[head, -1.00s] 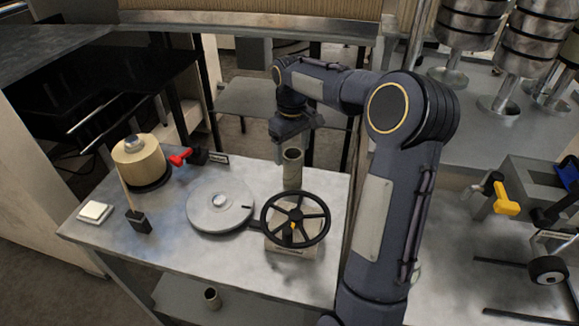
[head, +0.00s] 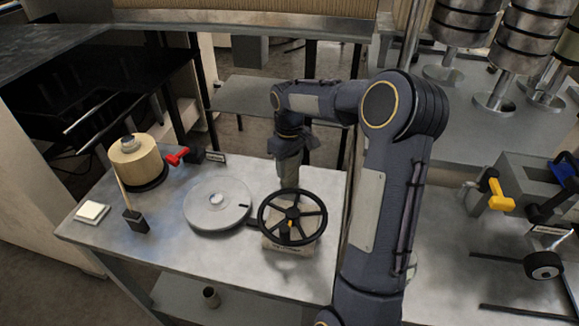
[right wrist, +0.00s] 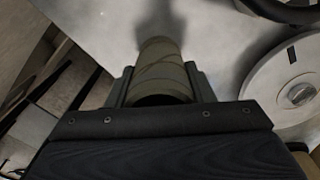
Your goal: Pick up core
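The core, a grey-brown hollow tube (head: 290,178), stands upright on the metal table behind the black handwheel. My right gripper (head: 290,162) is lowered over its upper end and points down. In the right wrist view the core (right wrist: 160,68) lies between the two fingers of my right gripper (right wrist: 161,84), one on each side and very close to its wall. Whether they press on it cannot be made out. My left gripper is not in view.
The handwheel (head: 292,217) stands close in front of the core. A round grey disc (head: 217,204) lies to its left. A wound spool (head: 136,160) and a red-handled part (head: 177,156) are farther left. Another tube (head: 211,297) stands on the lower shelf.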

